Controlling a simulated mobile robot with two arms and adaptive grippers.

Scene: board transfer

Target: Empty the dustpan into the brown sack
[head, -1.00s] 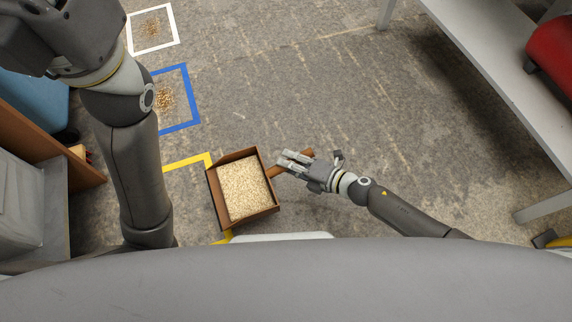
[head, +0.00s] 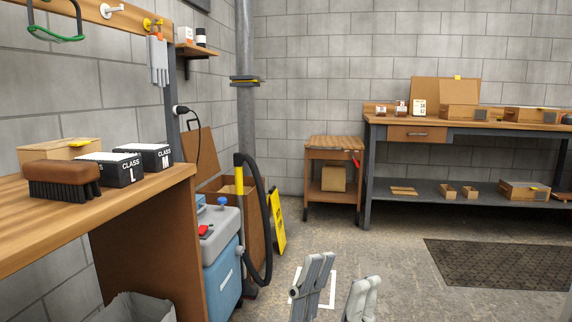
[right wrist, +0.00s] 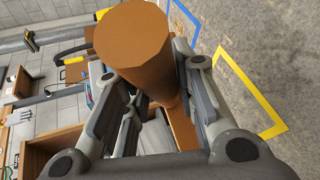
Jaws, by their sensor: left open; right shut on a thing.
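In the right wrist view my right gripper (right wrist: 150,120) is shut on a thick brown round handle (right wrist: 135,45), which is the dustpan's. A bit of brown surface (right wrist: 182,128) shows beyond the fingers. The pan's contents are hidden from this view, and the dustpan is out of the head view. My left gripper (head: 346,272) is at the bottom of the head view, open and empty, its fingers apart above the floor. I cannot pick out the brown sack for sure; a brown open-topped container (head: 252,212) stands partly hidden behind the vacuum hose.
A blue and grey vacuum (head: 222,250) with a black hose stands beside the wooden workbench (head: 100,205) at left. A grey bag (head: 135,308) stands below the bench. A yellow sign (head: 278,218) leans near the container. A dark mat (head: 500,264) lies at right. The middle floor is open.

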